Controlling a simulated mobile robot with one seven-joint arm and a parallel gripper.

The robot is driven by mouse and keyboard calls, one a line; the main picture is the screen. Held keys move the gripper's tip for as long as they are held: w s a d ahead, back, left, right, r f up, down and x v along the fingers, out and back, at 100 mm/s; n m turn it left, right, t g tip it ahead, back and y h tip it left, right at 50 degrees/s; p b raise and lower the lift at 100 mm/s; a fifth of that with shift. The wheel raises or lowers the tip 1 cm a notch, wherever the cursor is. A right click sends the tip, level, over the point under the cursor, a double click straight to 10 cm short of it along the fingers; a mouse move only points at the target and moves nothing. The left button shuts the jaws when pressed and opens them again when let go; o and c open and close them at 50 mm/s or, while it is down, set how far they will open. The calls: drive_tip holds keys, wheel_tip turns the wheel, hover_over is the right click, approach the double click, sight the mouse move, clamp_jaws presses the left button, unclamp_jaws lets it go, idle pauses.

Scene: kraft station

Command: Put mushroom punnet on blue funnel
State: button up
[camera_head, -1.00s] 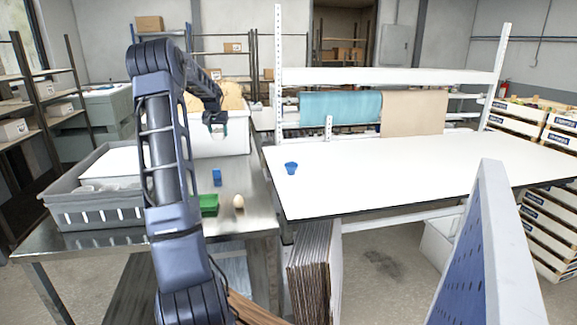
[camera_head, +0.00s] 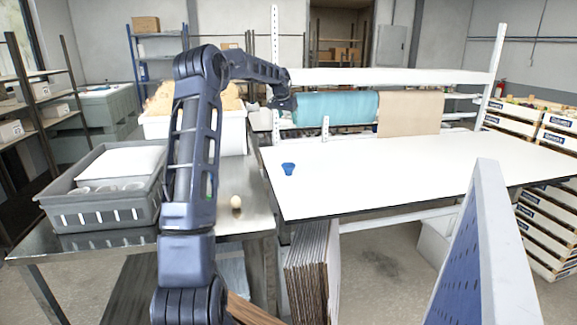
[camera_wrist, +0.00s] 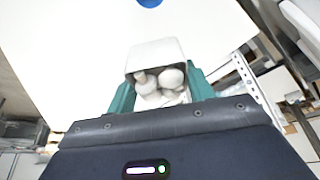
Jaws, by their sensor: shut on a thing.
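The mushroom punnet (camera_wrist: 152,54), a white tray with pale mushrooms in it, is held between the green fingers of my gripper (camera_wrist: 160,88) in the wrist view. My gripper (camera_head: 284,102) shows in the head view above the far left part of the white table; the punnet cannot be made out there. The blue funnel (camera_head: 289,169) stands on the white table near its left edge. It also shows, cut off, at the top edge of the wrist view (camera_wrist: 150,2), apart from the punnet.
The white table (camera_head: 400,165) is otherwise largely clear. A teal roll (camera_head: 335,108) and a brown roll (camera_head: 410,113) hang behind it. A steel table at left bears a grey crate (camera_head: 110,213), a white bin (camera_head: 232,130) and an egg-like object (camera_head: 236,203). A blue perforated panel (camera_head: 480,260) stands front right.

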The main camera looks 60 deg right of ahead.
wheel_tip(320, 180, down, 20)
drive_tip(key=shift+s+r, duration=0.1)
idle(0.5)
drive_tip(key=o, duration=1)
drive_tip(key=shift+c, duration=0.2)
drive_tip(key=v, duration=1.2)
